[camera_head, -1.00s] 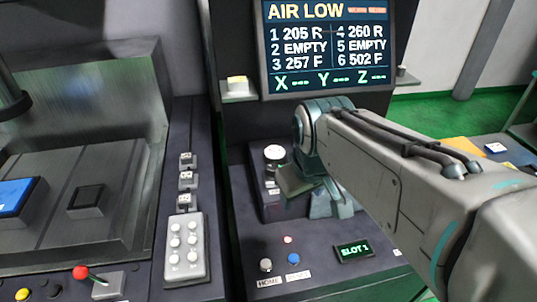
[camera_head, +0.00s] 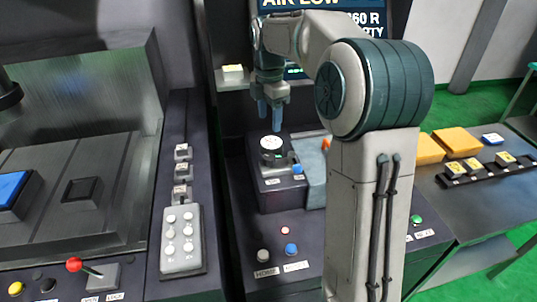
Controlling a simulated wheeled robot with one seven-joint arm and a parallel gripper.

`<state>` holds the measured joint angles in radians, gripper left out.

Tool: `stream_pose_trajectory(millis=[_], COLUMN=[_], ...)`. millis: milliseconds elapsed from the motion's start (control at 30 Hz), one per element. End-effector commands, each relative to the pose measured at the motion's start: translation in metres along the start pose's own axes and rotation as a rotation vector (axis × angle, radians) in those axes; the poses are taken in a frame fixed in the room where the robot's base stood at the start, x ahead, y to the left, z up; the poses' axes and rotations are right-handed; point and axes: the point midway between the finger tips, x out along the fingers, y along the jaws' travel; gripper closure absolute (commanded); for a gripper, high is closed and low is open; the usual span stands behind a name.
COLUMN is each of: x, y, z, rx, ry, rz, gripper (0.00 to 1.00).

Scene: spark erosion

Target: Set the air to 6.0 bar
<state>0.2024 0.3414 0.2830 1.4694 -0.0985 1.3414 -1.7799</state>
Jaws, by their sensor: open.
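My gripper (camera_head: 270,116) points down with two blue fingers, open and empty. It hangs just above a dark box unit (camera_head: 283,193) in the middle of the console. On top of the unit is a round white-faced part (camera_head: 271,143), like a gauge or dial; its reading is too small to tell. A small blue part (camera_head: 297,169) shows at the unit's right side. The screen (camera_head: 275,4) behind shows part of "AIR LOW"; my arm hides most of it.
A white keypad (camera_head: 181,239) and several small switches are to the left. A red-knobbed lever (camera_head: 74,265) stands at the lower left. Yellow blocks (camera_head: 458,141) lie on the right bench.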

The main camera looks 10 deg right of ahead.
Motion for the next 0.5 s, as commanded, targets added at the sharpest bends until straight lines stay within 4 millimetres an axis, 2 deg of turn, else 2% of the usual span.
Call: stream_pose_trajectory(millis=[167, 500], x=[0.014, 0.082], y=[0.002, 0.001], z=[0.001, 0.001], rx=[-0.022, -0.019], ry=[0.004, 0.005], rz=[-0.005, -0.008], gripper=[0.44, 0.44])
